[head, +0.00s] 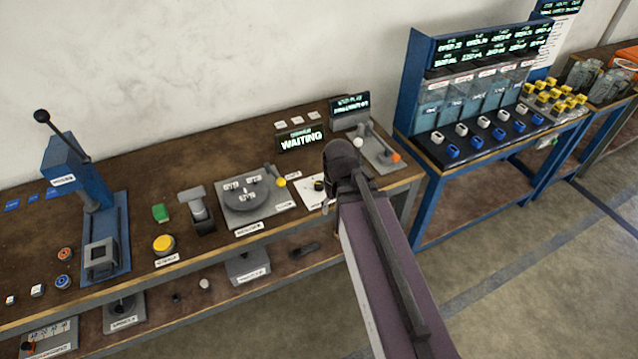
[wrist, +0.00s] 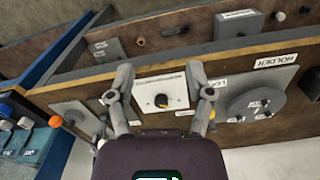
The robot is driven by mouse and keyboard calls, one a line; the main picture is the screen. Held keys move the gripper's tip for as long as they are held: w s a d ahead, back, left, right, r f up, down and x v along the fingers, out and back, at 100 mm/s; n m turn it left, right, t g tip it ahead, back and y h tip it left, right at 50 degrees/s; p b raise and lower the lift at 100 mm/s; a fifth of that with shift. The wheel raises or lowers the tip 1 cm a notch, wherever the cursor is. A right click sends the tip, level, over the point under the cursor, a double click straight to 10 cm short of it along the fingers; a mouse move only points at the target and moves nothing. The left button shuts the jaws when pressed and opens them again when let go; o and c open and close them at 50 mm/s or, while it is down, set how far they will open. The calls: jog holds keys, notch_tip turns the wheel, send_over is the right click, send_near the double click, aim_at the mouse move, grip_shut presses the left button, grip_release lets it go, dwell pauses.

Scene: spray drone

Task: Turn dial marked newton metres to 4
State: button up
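The dial is a dark knob with a yellow-orange pointer (wrist: 161,100) on a white square plate (wrist: 147,92). In the wrist view it lies between the two fingers of my gripper (wrist: 160,80), which is open and empty, apart from the knob. Marks on the plate are too small to read.
A grey plate with a round disc (head: 240,203) stands left of the dial. A lever unit (head: 378,153) with an orange tip stands to the right. Behind are a screen reading WAITING (head: 301,138) and another display (head: 349,105). A blue rack (head: 408,80) stands beyond the bench's right end.

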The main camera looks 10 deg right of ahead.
aim_at(319, 184)
jog(key=w+r+n+p, duration=0.1)
jog(key=w+n, duration=0.9)
jog(key=w, duration=1)
jog(key=shift+w+a+r+n+p, duration=0.2)
jog(key=shift+w+r+n+p, duration=0.1)
jog(key=shift+r+p, duration=0.15)
jog(key=shift+f, duration=0.15)
notch_tip(319, 184, down, 14)
jog(key=b, duration=1.4)
jog(key=shift+r, duration=0.25)
jog(key=shift+s, duration=0.1)
jog(key=c, duration=1.1)
